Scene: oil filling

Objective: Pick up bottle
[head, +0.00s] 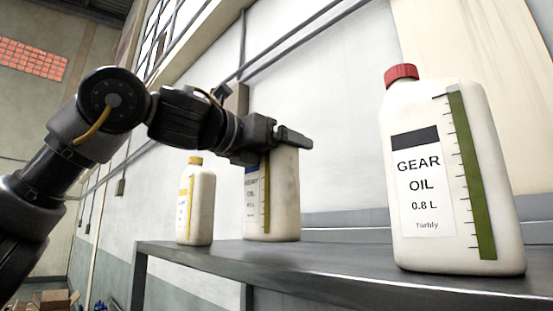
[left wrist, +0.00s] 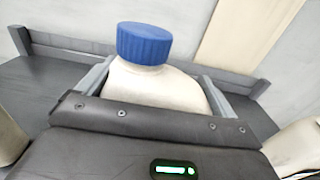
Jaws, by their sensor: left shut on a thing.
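A white oil bottle (head: 283,196) stands upright on the grey shelf (head: 330,262), the middle one of three in the head view. In the left wrist view its blue cap (left wrist: 144,43) and white shoulders (left wrist: 150,86) show between the fingers. My left gripper (head: 292,138) is shut on this bottle near its top, with a finger on either side. In the head view the gripper hides the cap. My right gripper is in neither view.
A smaller white bottle with a yellow cap (head: 196,200) stands close by on the left. A large gear oil bottle with a red cap (head: 445,175) stands nearer on the right. A low grey rail (head: 350,218) runs behind. Clear shelf lies between the middle and right bottles.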

